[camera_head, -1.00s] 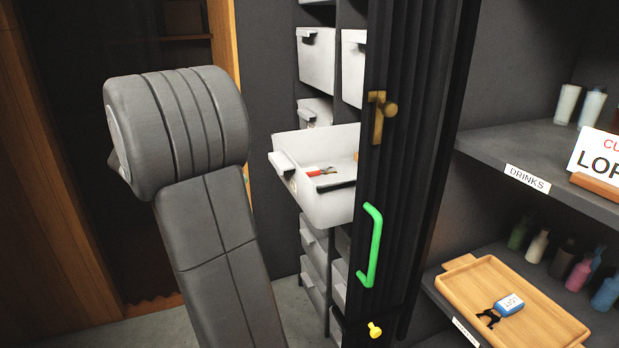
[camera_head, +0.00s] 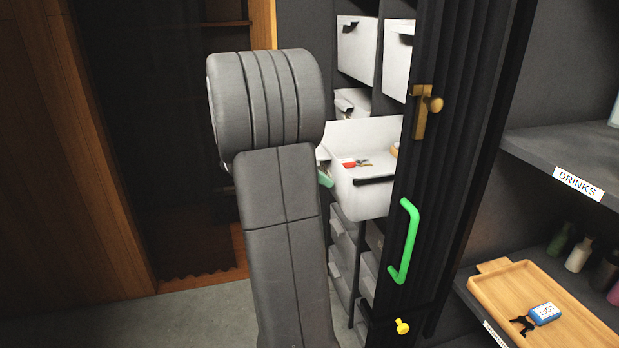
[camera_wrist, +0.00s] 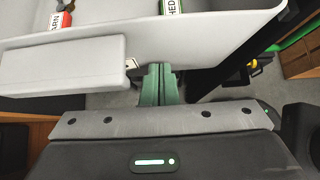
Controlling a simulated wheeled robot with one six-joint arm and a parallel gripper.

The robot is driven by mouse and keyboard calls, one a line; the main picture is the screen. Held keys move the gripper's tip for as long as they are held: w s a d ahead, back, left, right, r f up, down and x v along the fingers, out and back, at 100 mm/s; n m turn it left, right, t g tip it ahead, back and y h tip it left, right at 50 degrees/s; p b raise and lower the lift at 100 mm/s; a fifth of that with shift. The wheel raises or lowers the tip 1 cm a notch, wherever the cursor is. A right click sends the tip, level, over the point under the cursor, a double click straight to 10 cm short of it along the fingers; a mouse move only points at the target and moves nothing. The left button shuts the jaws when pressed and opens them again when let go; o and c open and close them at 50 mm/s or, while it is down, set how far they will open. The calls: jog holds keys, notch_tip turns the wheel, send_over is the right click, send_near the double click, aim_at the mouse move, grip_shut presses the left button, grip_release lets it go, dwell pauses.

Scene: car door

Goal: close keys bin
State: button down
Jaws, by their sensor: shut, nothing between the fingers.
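A white open bin (camera_head: 362,196) is pulled out of the shelf unit in the head view. It holds a red-handled item (camera_head: 349,164) and other small things. The wrist view shows its front wall (camera_wrist: 215,40), its pale handle block (camera_wrist: 62,65) and tagged items inside, one label ending in "ARN" (camera_wrist: 58,18). The tags suggest keys, but no bin label is readable. My gripper (camera_wrist: 158,72) is shut and empty, its green fingers at the bin's front, right of the handle block. Its tip (camera_head: 325,180) shows beside the bin front in the head view. I cannot tell whether it touches.
A black ribbed door (camera_head: 455,150) with a green handle (camera_head: 404,240) and a brass latch (camera_head: 424,112) stands right of the bin. Other white bins (camera_head: 357,48) sit above and below. Shelves with a wooden tray (camera_head: 500,290) are at right. Open floor (camera_head: 210,310) lies left.

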jog(key=shift+w+d, duration=0.1)
jog(key=shift+d, duration=0.2)
jog(key=w+d+p, duration=0.2)
jog(key=d, duration=0.5)
jog(key=w+d+p, duration=0.2)
jog(key=d, duration=0.5)
jog(key=w+d+p, duration=0.1)
jog(key=w+d, duration=0.2)
jog(key=d, duration=0.4)
jog(key=shift+d+p, duration=0.35)
jog(key=shift+p, duration=0.05)
jog(key=shift+r, duration=0.2)
jog(key=shift+a, duration=0.1)
jog(key=shift+a+f, duration=0.2)
jog(key=shift+a, duration=0.1)
jog(key=a, duration=0.1)
jog(key=s+a, duration=0.1)
jog(key=a, duration=0.1)
jog(key=shift+s+a+r, duration=0.1)
jog(key=shift+s+a, duration=0.05)
jog(key=shift+a, duration=0.1)
jog(key=b+v, duration=0.1)
jog(key=v, duration=0.8)
jog(key=shift+a, duration=0.2)
jog(key=shift+s+r, duration=0.1)
